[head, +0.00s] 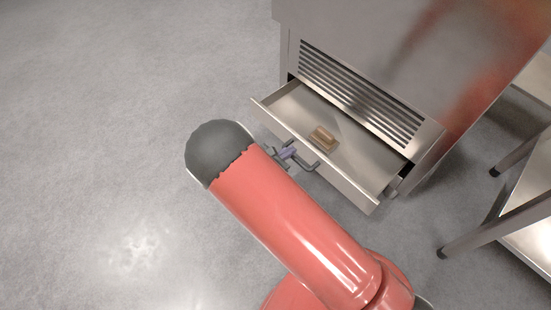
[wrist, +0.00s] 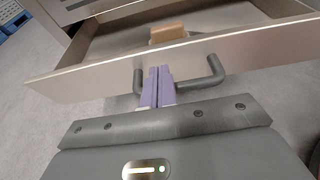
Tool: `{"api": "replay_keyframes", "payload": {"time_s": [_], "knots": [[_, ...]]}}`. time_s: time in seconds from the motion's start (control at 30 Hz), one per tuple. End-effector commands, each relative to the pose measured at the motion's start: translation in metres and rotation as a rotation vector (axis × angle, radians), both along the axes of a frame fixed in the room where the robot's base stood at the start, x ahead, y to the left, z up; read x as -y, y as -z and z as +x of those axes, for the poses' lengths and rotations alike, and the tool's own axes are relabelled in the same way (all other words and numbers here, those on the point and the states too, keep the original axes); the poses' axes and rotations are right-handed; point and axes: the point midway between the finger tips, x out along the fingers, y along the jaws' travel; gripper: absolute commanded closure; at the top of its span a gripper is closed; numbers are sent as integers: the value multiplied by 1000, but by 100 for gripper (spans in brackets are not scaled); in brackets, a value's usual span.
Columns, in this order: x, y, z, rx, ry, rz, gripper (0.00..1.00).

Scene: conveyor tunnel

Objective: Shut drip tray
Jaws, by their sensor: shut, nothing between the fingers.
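The drip tray (head: 355,165) is a shallow metal drawer standing pulled out of the base of a steel machine. It also shows in the wrist view (wrist: 95,72), with its grey bar handle (wrist: 214,72) on the front face. My gripper (head: 290,152) is at the front of the tray, by the handle. In the wrist view its purple fingers (wrist: 159,72) are together with nothing between them, close to the front face, between the two ends of the handle. I cannot tell whether they touch it. The middle of the handle is hidden behind the fingers.
A small brown block (head: 323,139) lies in the tray. The steel machine (head: 400,45) with a slotted vent (head: 360,95) rises above it. A metal table with legs (head: 495,220) stands at the right. The grey floor (head: 110,120) at the left is clear.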

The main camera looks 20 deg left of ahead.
Motion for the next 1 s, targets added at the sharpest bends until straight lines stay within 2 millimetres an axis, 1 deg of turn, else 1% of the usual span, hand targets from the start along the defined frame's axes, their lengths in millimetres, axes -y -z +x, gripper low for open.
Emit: {"api": "replay_keyframes", "payload": {"time_s": [0.03,0.1,0.2,0.33,0.63,0.7,0.77,0.87,1.0], "knots": [[4,-1,8,1,3,1,100],[6,-1,15,1,1,0,100],[10,-1,23,1,2,1,100],[11,-1,27,0,0,1,100],[11,-1,27,1,1,2,100],[13,-1,31,2,2,1,100],[16,0,39,2,3,2,100],[26,1,62,3,7,3,100],[42,2,101,3,7,4,100]]}}
